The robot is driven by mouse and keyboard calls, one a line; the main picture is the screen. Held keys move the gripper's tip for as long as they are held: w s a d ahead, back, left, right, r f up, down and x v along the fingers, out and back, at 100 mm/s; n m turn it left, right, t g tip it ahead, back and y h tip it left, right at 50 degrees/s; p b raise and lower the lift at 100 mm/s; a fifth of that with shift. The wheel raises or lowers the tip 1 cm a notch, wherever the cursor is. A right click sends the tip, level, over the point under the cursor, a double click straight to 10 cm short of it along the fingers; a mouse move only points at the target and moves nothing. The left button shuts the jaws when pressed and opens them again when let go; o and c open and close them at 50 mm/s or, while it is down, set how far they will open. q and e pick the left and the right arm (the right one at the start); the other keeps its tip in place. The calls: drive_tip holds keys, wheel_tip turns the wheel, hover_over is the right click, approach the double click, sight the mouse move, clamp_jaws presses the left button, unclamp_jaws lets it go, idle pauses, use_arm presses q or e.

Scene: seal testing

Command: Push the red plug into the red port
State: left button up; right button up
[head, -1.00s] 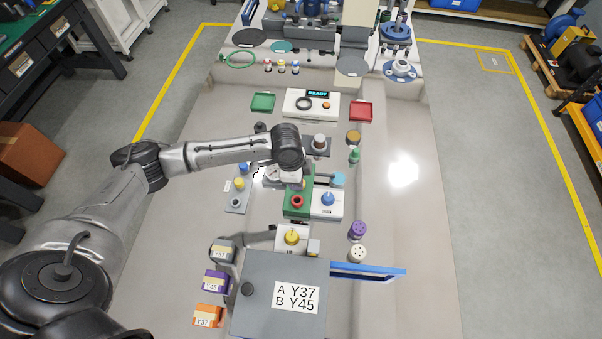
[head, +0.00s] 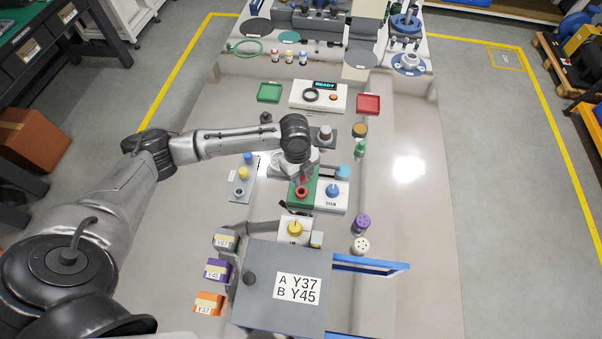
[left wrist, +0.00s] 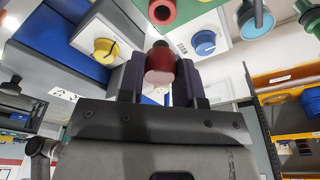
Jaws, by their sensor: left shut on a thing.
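My left gripper (left wrist: 159,82) is shut on the red plug (left wrist: 160,66), which sits between its two dark fingers in the left wrist view. The red port (left wrist: 162,10) is a red ring on a green block, at the top edge of that view; a gap shows between it and the plug. In the head view the red port (head: 301,192) sits on the green block (head: 296,203), and my left gripper (head: 301,176) is just behind it, over the block's far end. The wrist partly hides the block and the plug there. My right gripper is not in view.
A white block with a blue knob (head: 332,191) adjoins the green block on the right. A yellow-knobbed unit (head: 295,229) and a grey box (head: 262,262) with a blue open door (head: 370,264) stand nearer. A green bottle (head: 361,149) stands to the right.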

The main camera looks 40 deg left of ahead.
use_arm(q)
drive_tip(key=shift+f+b, duration=0.35)
drive_tip(key=shift+f, duration=0.15)
drive_tip(key=shift+r+p, duration=0.25)
drive_tip(key=shift+p, duration=0.05)
drive_tip(key=shift+f+b, duration=0.45)
drive_tip(key=shift+f, duration=1.05)
drive_tip(key=shift+f, duration=0.45)
drive_tip(key=shift+f+b, duration=0.45)
drive_tip(key=shift+f, duration=0.55)
drive_tip(key=shift+f, duration=0.65)
